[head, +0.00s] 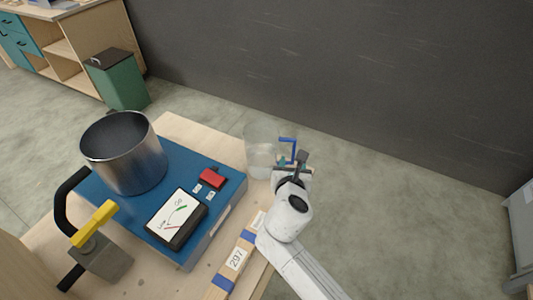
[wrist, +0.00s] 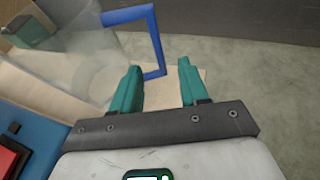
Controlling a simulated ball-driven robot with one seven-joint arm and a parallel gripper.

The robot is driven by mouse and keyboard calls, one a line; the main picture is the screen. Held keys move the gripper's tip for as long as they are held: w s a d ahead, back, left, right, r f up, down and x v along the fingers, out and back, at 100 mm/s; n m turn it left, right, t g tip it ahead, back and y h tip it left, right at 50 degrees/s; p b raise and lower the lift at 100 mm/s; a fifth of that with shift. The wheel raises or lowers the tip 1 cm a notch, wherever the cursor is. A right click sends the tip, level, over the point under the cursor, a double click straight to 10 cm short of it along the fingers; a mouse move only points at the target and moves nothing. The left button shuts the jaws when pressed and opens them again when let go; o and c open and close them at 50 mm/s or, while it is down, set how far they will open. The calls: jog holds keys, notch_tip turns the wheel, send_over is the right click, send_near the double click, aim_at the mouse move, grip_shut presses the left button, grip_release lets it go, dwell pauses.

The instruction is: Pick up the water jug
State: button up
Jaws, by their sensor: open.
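The water jug is a clear, see-through vessel (head: 261,148) with a blue handle (head: 293,146). It stands at the far right corner of the wooden table, beside the blue unit. In the wrist view the clear body (wrist: 85,65) is at the upper left and the blue handle (wrist: 155,42) is at top centre. My gripper (head: 292,166) is at the jug's handle side. In the wrist view its teal fingers (wrist: 157,75) are apart, and the handle's lower part shows between and beyond them. I cannot tell whether a finger touches the handle.
A blue unit (head: 225,190) bears a steel pot (head: 125,155), a red switch and a gauge (head: 176,218). A yellow-handled valve (head: 97,225) is at left. A wooden strip (head: 237,258) lies by my arm. A green bin (head: 120,83) stands on the floor.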

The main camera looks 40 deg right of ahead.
aim_at(293, 158)
jog(key=x, duration=0.7)
jog(key=shift+f, duration=0.15)
grip_shut()
dwell(1.3)
